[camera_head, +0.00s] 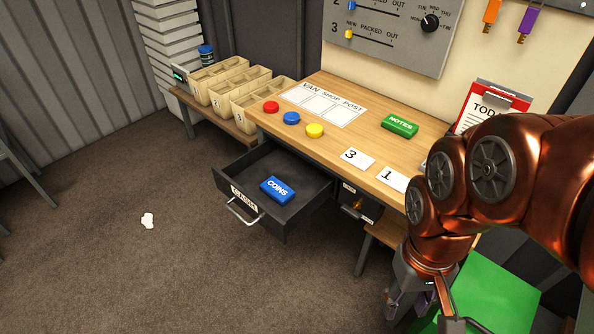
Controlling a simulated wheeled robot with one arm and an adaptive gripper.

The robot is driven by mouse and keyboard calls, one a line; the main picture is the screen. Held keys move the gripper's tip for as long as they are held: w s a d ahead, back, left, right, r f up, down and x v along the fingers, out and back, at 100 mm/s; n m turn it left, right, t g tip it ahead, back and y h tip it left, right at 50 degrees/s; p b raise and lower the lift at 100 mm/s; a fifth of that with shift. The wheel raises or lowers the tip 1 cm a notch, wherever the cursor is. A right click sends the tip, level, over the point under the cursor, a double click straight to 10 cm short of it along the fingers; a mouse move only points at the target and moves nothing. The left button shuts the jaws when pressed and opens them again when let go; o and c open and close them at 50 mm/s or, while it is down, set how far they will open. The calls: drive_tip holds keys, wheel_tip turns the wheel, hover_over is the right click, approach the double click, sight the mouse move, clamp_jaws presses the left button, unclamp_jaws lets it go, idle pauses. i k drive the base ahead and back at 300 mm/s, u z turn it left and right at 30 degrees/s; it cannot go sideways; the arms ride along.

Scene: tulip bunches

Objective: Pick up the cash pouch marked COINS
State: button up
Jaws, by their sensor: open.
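The blue cash pouch marked COINS (277,189) lies flat inside the open dark drawer (300,211), its white lettering facing up. The drawer is pulled out from under the wooden desk and has a metal handle and a white label on its front. A green pouch marked NOTES (400,125) lies on the desktop. My gripper (457,318) hangs below my copper arm at the lower right, well to the right of the drawer and apart from both pouches. It is open and empty; its tips are partly cut off by the bottom edge.
The desk (378,96) holds red, blue and yellow discs, a VAN SHOP POST sheet (322,104) and number cards. Divided wooden boxes (243,85) stand at left. A green surface (492,290) lies near my gripper.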

sight(277, 191)
drive_tip(key=u, duration=0.5)
drive_tip(key=k, duration=0.6)
drive_tip(key=u, duration=1.35)
drive_tip(key=i, duration=1.75)
drive_tip(key=z, duration=0.9)
drive_tip(key=i, duration=1)
drive_tip(key=z, duration=0.25)
